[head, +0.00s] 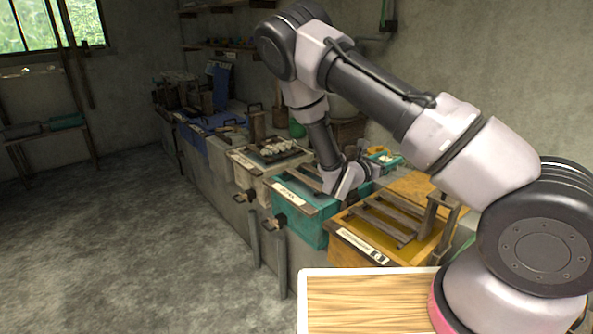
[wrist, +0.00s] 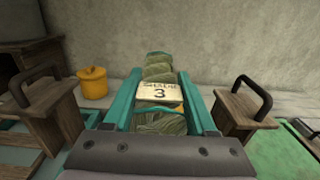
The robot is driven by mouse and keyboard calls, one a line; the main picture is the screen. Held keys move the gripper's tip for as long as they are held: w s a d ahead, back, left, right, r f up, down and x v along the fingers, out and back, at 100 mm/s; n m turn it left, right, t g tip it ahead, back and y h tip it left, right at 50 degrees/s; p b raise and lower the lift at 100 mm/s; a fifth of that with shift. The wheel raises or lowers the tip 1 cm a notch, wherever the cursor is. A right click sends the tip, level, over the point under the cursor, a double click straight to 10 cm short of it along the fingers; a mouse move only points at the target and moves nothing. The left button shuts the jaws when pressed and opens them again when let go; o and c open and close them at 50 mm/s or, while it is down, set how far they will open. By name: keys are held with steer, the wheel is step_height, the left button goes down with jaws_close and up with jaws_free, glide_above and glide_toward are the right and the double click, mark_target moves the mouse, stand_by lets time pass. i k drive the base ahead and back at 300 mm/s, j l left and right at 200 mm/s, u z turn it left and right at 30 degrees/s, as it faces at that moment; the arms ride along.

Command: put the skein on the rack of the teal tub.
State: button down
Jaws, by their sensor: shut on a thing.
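An olive-green twisted skein (wrist: 160,70) with a cream tag marked 3 lies between the two teal fingers of my gripper (wrist: 160,82). The fingers are shut on it, one along each side. In the head view my wrist hangs over the back of the teal tub (head: 298,224), and I cannot make out the skein clearly there. The tub has a pale label on its front. My arm hides much of the tub's inside and its rack. Teal edging and wooden bars show at the lower left of the wrist view.
A yellow-orange tub (head: 345,246) with a slatted wooden rack stands right of the teal tub. A cream tub (head: 249,184) stands left. Wooden posts with black handles flank my gripper (wrist: 52,103) (wrist: 240,112). A small orange pot (wrist: 93,83) stands near the wall.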

mark_target(310, 168)
steer(key=j+u, duration=0.1)
steer(key=u, duration=0.35)
steer(key=i+j+u, duration=0.1)
steer(key=u, duration=0.75)
steer(key=i+j+u, duration=0.25)
steer(key=i, duration=0.2)
steer(key=i+z, duration=0.15)
steer(key=z, duration=0.2)
steer(key=i+l+z, duration=0.1)
steer(key=z, duration=0.25)
steer(key=i+z, duration=0.65)
steer(key=k+l, duration=0.05)
steer(key=k, duration=0.05)
